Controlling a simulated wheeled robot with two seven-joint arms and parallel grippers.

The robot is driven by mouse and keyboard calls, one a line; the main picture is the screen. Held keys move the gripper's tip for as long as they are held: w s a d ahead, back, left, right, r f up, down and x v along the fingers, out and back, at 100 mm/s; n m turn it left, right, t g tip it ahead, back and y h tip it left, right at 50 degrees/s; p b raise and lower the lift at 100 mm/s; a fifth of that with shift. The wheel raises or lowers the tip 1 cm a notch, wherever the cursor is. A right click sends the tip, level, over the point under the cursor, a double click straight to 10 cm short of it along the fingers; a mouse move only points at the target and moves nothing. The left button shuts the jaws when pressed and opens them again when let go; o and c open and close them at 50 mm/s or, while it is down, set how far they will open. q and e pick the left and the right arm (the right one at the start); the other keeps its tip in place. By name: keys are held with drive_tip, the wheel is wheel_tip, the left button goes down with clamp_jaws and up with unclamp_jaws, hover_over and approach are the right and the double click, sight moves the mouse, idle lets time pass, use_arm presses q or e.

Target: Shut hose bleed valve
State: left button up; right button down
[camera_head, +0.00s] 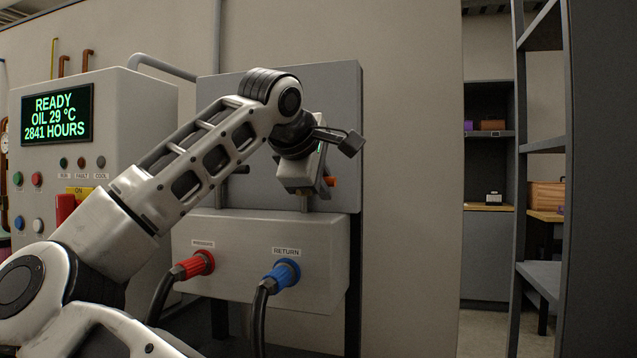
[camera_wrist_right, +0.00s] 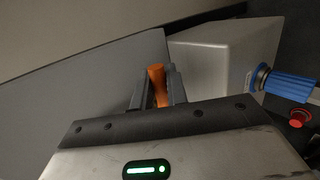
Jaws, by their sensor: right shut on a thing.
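The valve body and the handle's lower part are hidden by the gripper. My left gripper is not in view.
A red pressure hose coupling (camera_head: 197,264) and a blue return coupling (camera_head: 286,273) sit on the grey box (camera_head: 320,240) below. A control cabinet with a lit display (camera_head: 57,115) stands at left. A dark shelf rack (camera_head: 540,150) is at right.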

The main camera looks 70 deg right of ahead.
drive_tip(key=shift+f, duration=0.1)
drive_tip(key=c, duration=1.5)
unclamp_jaws()
drive_tip(key=shift+o, duration=0.2)
